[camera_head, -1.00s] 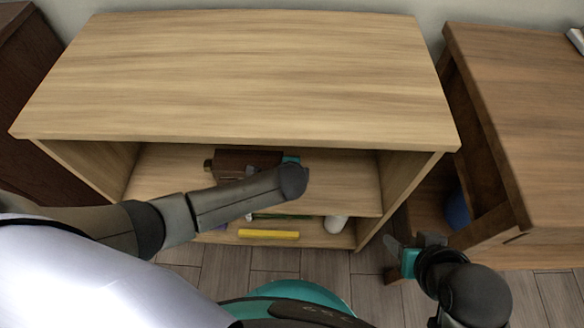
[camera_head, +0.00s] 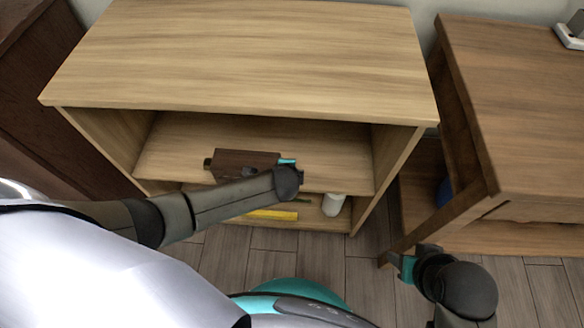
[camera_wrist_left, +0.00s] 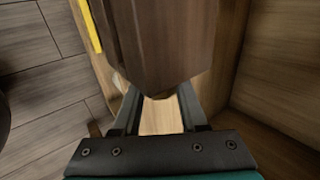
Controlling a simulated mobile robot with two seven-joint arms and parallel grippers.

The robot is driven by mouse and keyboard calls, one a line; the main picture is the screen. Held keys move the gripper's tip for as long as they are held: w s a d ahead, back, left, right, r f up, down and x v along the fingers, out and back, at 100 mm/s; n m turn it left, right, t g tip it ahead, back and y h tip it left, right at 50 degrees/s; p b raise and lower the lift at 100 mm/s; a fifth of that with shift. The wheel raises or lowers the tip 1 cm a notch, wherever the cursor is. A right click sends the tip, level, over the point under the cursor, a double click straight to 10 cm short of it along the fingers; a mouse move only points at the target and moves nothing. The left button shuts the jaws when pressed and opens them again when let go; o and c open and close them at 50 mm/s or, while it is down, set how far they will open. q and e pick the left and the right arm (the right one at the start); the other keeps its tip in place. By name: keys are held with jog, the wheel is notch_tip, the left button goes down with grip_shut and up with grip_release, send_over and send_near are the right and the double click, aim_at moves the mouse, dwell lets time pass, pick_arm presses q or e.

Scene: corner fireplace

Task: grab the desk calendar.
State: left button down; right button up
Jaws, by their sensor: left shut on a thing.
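A dark brown wooden block-like thing, which I take for the desk calendar (camera_head: 243,162), shows in the opening of the light wooden shelf unit. My left gripper (camera_wrist_left: 160,98) is shut on it; in the left wrist view the brown body (camera_wrist_left: 160,40) sits between the two fingers. In the head view my left forearm hides part of its lower side and most of the fingers. I cannot tell whether it touches the shelf board. My right gripper (camera_head: 396,262) hangs low at the right, away from it; its jaw opening is unclear.
The light wooden shelf unit (camera_head: 250,50) has a bare top. On its lower level are a yellow bar (camera_head: 272,214) and a white cylinder (camera_head: 333,204). A brown table (camera_head: 515,90) stands at right, its leg close to my right gripper. A dark cabinet (camera_head: 40,100) stands at left.

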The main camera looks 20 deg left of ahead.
pick_arm(q)
jog(key=shift+s, duration=0.3)
pick_arm(e)
jog(key=shift+s+d+f, duration=0.15)
jog(key=shift+s, duration=0.1)
pick_arm(q)
jog(key=shift+c, duration=1.9)
grip_release()
jog(key=shift+r, duration=0.15)
jog(key=shift+p+v, duration=4.9)
jog(key=shift+v, duration=2.55)
pick_arm(e)
jog(key=s+d+f+g, duration=0.1)
jog(key=s+f, duration=0.3)
jog(key=f, duration=0.4)
jog(key=s+d+f+g, duration=0.1)
jog(key=s+d+f, duration=0.2)
jog(key=f, duration=0.6)
jog(key=shift+s+d+f+h, duration=0.2)
jog(key=shift+s+d+h, duration=0.15)
jog(key=shift+s, duration=0.5)
